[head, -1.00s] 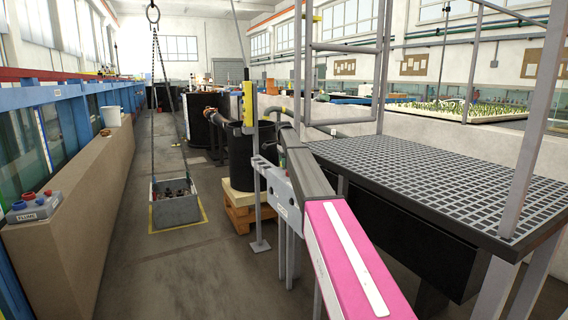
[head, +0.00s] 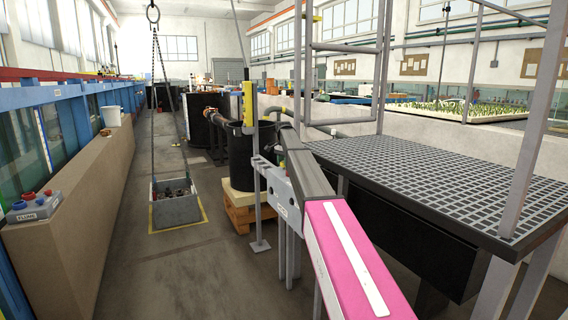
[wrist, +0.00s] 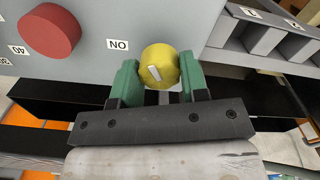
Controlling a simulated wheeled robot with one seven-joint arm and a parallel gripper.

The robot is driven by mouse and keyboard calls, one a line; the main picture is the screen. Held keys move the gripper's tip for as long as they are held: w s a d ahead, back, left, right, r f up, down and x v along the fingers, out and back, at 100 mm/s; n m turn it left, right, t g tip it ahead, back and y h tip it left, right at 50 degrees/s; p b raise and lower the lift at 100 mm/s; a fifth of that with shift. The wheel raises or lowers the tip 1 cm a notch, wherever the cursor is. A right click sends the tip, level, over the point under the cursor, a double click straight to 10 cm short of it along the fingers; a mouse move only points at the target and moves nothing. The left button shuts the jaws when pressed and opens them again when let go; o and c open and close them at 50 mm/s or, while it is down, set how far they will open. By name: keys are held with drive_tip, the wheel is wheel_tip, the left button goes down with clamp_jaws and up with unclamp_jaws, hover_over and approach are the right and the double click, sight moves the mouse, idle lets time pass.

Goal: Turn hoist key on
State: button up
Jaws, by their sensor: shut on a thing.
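The hoist key is a round yellow knob (wrist: 158,66) with a pale bar on its face, seen in the wrist view on a grey panel (wrist: 200,20). The bar stands slightly tilted from upright in that picture. My gripper (wrist: 159,72) has its green fingers on both sides of the knob and is shut on it. An "ON" label (wrist: 118,44), upside down here, is left of the knob. A red button (wrist: 49,31) is farther left. In the head view my arm reaches toward the grey hoist box (head: 284,195) and largely hides the gripper and key.
A grey crate (head: 176,211) hangs on chains from a hook, low over a yellow-edged floor square. A yellow-topped post (head: 249,105) stands by the box. A grating platform (head: 440,185) is on the right, a control box labelled FLUME (head: 34,207) on the left. The aisle floor is clear.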

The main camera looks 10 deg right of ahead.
drive_tip(key=n, duration=1.1)
drive_tip(key=shift+n, duration=0.5)
drive_tip(key=o, duration=0.9)
drive_tip(key=shift+r, duration=0.1)
wheel_tip(320, 180, up, 11)
drive_tip(key=shift+f, duration=0.2)
drive_tip(key=shift+a, duration=0.1)
